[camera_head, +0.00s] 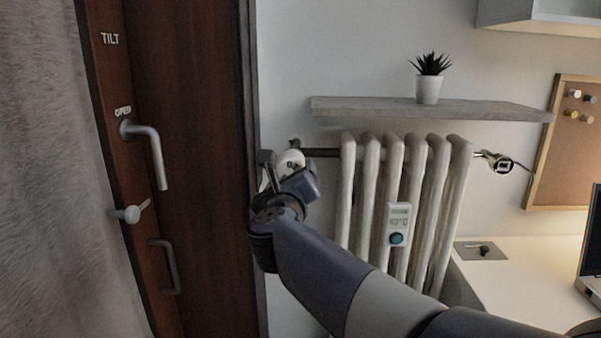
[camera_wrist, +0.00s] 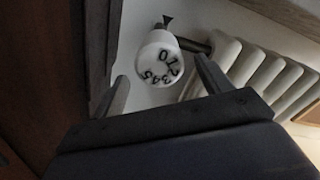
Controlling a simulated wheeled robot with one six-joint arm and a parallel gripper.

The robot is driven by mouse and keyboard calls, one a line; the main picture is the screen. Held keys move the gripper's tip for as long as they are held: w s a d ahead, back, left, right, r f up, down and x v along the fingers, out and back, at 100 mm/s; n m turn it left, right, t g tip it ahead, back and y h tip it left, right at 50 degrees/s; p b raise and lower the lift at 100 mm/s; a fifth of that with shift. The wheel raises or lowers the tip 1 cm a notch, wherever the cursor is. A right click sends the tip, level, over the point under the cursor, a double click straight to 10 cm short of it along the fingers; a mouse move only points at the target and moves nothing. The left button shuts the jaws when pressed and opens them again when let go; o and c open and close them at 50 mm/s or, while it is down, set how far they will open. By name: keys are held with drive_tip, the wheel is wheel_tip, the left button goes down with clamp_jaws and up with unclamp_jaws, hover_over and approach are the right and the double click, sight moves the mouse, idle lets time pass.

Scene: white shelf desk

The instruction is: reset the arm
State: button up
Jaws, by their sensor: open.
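My arm reaches in from the lower right in the head view. My gripper (camera_head: 280,173) is at its end, in front of the wall beside the dark door frame. In the wrist view my gripper (camera_wrist: 161,72) is open, with one finger on each side of a white numbered radiator knob (camera_wrist: 158,66). The knob shows partly behind the gripper in the head view (camera_head: 291,159). I cannot tell whether the fingers touch it.
The white radiator (camera_head: 394,170) stands right of my gripper, under a shelf (camera_head: 430,109) with a potted plant (camera_head: 428,88). A brown door with a handle (camera_head: 154,152) is at left. A white desk (camera_head: 520,285) is at lower right.

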drive_tip(key=w, duration=0.7)
drive_tip(key=shift+d, duration=0.15)
drive_tip(key=shift+s+r, duration=0.1)
drive_tip(key=shift+s, duration=0.05)
